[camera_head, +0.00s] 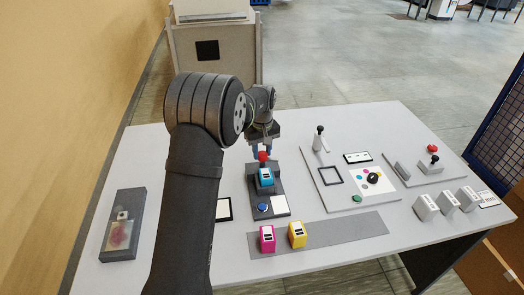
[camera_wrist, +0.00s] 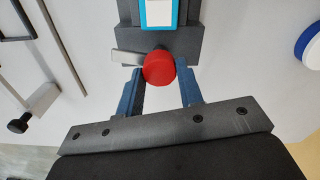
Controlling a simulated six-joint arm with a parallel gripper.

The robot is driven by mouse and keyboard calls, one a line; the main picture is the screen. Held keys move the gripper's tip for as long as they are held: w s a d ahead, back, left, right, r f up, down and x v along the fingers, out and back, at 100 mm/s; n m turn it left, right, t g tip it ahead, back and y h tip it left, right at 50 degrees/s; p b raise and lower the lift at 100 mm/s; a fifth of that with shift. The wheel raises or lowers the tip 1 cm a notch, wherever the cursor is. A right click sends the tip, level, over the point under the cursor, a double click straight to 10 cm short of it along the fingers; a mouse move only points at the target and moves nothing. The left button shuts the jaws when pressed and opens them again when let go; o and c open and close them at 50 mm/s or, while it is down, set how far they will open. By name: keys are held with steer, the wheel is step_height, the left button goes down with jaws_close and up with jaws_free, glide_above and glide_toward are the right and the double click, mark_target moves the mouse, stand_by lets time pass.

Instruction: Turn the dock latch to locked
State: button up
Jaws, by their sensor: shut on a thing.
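The dock (camera_head: 282,208) is a dark grey block near the middle of the table, with a cyan cartridge (camera_head: 265,178) seated in it. The dock latch has a red knob (camera_head: 263,156) at the far end of the dock; the knob also shows in the wrist view (camera_wrist: 158,68). A light grey latch arm (camera_wrist: 127,57) points left from the knob in the wrist view. My gripper (camera_head: 262,150) reaches down from behind the dock. Its blue fingers stand on both sides of the red knob, shut on it. The fingertips are partly hidden beside the knob.
Magenta (camera_head: 267,239) and yellow (camera_head: 297,234) cartridges stand on a grey strip in front. A grey tray (camera_head: 124,222) lies left.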

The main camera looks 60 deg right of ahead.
mark_target(263, 153)
steer(key=m, duration=0.4)
steer(key=shift+m, duration=0.3)
steer(key=m, duration=0.3)
steer(key=shift+d+m, duration=0.1)
steer(key=shift+m, duration=0.2)
steer(key=m, duration=0.3)
steer(key=shift+s+m, duration=0.1)
steer(key=shift+m, duration=2.1)
steer(key=o, duration=1)
steer(key=shift+c, duration=0.2)
steer(key=shift+r, duration=0.1)
step_height(263, 153, up, 17)
steer(key=shift+r, duration=0.15)
